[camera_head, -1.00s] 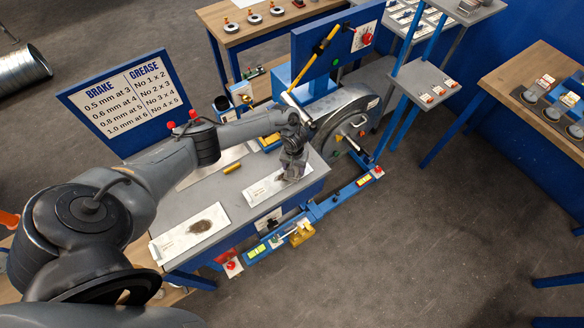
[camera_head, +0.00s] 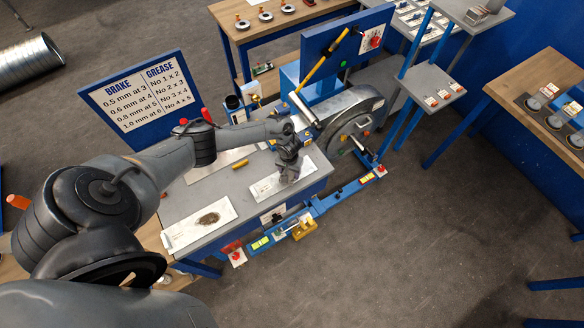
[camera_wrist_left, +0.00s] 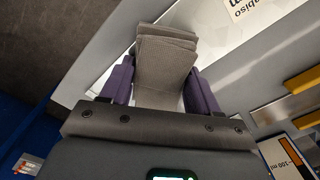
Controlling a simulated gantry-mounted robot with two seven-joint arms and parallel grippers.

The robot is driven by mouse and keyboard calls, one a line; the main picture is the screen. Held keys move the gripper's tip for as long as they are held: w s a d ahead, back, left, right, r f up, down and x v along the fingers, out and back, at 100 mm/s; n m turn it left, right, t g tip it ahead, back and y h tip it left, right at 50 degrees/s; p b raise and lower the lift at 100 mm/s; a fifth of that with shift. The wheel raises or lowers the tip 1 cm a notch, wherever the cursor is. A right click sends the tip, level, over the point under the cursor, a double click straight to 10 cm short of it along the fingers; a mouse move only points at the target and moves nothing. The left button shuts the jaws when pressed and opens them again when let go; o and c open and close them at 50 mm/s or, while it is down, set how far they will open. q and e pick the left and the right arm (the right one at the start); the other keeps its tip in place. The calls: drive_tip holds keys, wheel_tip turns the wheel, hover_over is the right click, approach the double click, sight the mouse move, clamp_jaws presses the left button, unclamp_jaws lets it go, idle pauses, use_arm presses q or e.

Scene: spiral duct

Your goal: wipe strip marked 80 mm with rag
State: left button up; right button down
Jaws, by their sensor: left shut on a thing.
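My left gripper (camera_head: 289,172) is over a white strip (camera_head: 264,187) on the grey bench top. In the left wrist view its purple fingers (camera_wrist_left: 160,88) are shut on a folded grey rag (camera_wrist_left: 165,50). White surface shows around the rag in that view; whether the rag touches it I cannot tell. A second white strip (camera_head: 185,233) with a brown smudge lies at the bench's near left. Another pale strip (camera_head: 222,163) lies farther back, partly behind my arm. I cannot read an 80 mm mark on any strip. My right gripper is not in view.
A blue-framed drum machine (camera_head: 350,125) stands at the bench's far right. A brake and grease sign (camera_head: 135,90) rises behind the bench. A yellow block (camera_head: 240,165) lies on the bench. A blue rail (camera_head: 310,212) runs along the front.

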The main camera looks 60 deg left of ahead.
sight(274, 183)
use_arm(q)
drive_tip(key=shift+s+r+p, duration=0.1)
drive_tip(key=shift+s+p, duration=0.6)
drive_tip(key=shift+s, duration=0.2)
drive_tip(key=shift+s+a+p, duration=0.1)
drive_tip(key=shift+s+p, duration=0.45)
drive_tip(key=shift+s, duration=0.2)
drive_tip(key=shift+s+p, duration=0.8)
drive_tip(key=shift+p, duration=0.05)
drive_tip(key=shift+s+a+p, duration=0.1)
drive_tip(key=shift+s+p, duration=0.55)
drive_tip(key=shift+s, duration=0.25)
drive_tip(key=shift+s+f, duration=0.2)
drive_tip(key=shift+r, duration=0.1)
